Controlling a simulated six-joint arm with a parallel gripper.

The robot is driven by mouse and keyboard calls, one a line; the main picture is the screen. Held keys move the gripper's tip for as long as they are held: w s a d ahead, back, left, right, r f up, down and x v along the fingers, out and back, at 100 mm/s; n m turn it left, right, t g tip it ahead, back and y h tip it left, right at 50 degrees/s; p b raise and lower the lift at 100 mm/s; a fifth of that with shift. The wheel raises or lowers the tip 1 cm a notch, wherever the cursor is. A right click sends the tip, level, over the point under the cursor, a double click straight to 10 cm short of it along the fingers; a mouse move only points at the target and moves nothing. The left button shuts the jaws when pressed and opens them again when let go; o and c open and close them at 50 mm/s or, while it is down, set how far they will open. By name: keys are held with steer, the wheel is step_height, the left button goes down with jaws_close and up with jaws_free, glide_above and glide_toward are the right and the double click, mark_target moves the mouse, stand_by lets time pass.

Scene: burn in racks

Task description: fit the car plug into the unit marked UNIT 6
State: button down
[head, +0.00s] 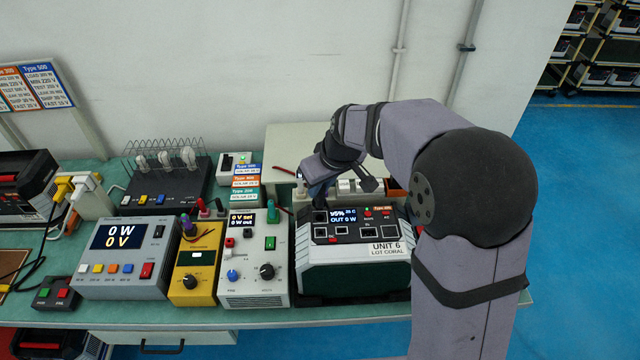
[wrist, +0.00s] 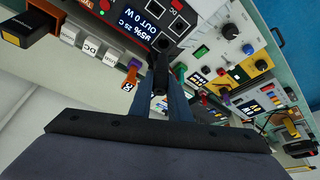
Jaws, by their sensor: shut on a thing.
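UNIT 6 (head: 350,262) is a dark green and grey power unit with a label reading UNIT 6, LOT CORAL, standing on the bench. Its lit screen reads 95% and OUT 0 W, and it also shows in the wrist view (wrist: 138,18). My gripper (head: 318,196) is over the left part of its top panel, pointing down. In the wrist view my gripper (wrist: 160,88) is shut on the black car plug (wrist: 160,72), whose far end is close to the panel's dark sockets. I cannot tell whether the plug touches or enters a socket.
Left of the unit stand a white supply (head: 254,275), a yellow meter (head: 193,272) and a grey load box (head: 125,265). Light-coloured plugs and holders (head: 357,187) sit close behind the unit. Little bench is free around it.

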mark_target(322, 193)
steer(key=shift+f+b, duration=1.1)
steer(key=shift+f, duration=0.55)
steer(key=shift+f+b, duration=0.3)
steer(key=shift+b, duration=0.05)
stand_by(0.9)
steer(key=shift+s+f, duration=0.3)
stand_by(0.9)
steer(key=shift+w, duration=0.1)
stand_by(0.5)
steer(key=shift+w, duration=0.1)
steer(key=shift+r, duration=0.15)
steer(key=shift+f+b, duration=0.3)
steer(key=shift+b, duration=0.1)
steer(key=shift+w+r+p, duration=0.1)
steer(key=shift+r+p, duration=0.25)
steer(key=shift+r, duration=0.05)
